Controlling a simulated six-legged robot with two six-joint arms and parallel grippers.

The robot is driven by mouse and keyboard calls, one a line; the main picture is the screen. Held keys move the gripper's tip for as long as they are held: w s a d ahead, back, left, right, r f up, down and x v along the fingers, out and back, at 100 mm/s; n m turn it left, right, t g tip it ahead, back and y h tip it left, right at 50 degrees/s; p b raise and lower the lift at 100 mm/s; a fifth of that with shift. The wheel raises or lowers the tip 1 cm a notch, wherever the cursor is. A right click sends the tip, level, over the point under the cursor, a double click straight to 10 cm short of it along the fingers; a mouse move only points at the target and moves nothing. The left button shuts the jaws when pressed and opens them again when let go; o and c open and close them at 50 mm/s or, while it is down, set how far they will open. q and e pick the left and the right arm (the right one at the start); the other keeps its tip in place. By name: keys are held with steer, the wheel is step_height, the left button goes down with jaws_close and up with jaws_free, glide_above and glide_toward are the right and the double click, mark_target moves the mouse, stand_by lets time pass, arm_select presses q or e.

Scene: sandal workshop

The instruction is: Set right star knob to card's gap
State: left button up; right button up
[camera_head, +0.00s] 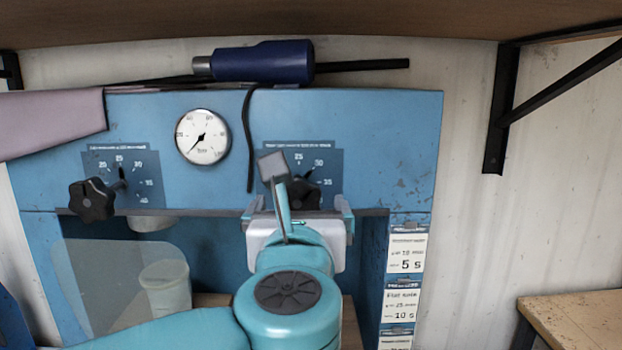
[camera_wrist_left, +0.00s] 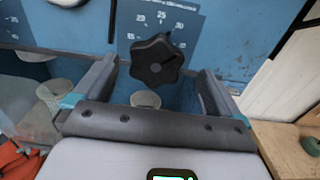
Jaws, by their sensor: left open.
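The right star knob (camera_head: 306,196) is black and lobed, on the machine's blue front, partly hidden by my left gripper in the head view. In the left wrist view the knob (camera_wrist_left: 157,60) shows whole, below a scale plate (camera_wrist_left: 188,24) with numbers such as 25 and 30. A small dark pointer above the knob leans up and right. My left gripper (camera_head: 299,212) is open; in the left wrist view its fingers (camera_wrist_left: 158,78) stand apart on either side of the knob, with no contact visible. Cards (camera_head: 407,250) hang at the right; their small print is hard to read, "5 s" and "10 s" are clear.
A left star knob (camera_head: 93,200) and a round gauge (camera_head: 203,137) are on the same blue machine (camera_head: 400,130). A blue-handled tool (camera_head: 262,62) lies on top, its cord hanging by the right scale. A wooden bench (camera_head: 575,318) stands at the lower right.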

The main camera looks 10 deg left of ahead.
mark_target(297, 199)
arm_select(q)
steer(key=w, duration=0.2)
steer(key=w+a+p, duration=0.1)
steer(key=w, duration=0.1)
steer(key=w+p, duration=0.1)
steer(key=w, duration=0.2)
steer(key=shift+a, duration=0.3)
steer(key=shift+s+a, duration=0.15)
steer(key=shift+s, duration=0.05)
steer(key=shift+c, duration=0.6)
steer(key=c, duration=0.8)
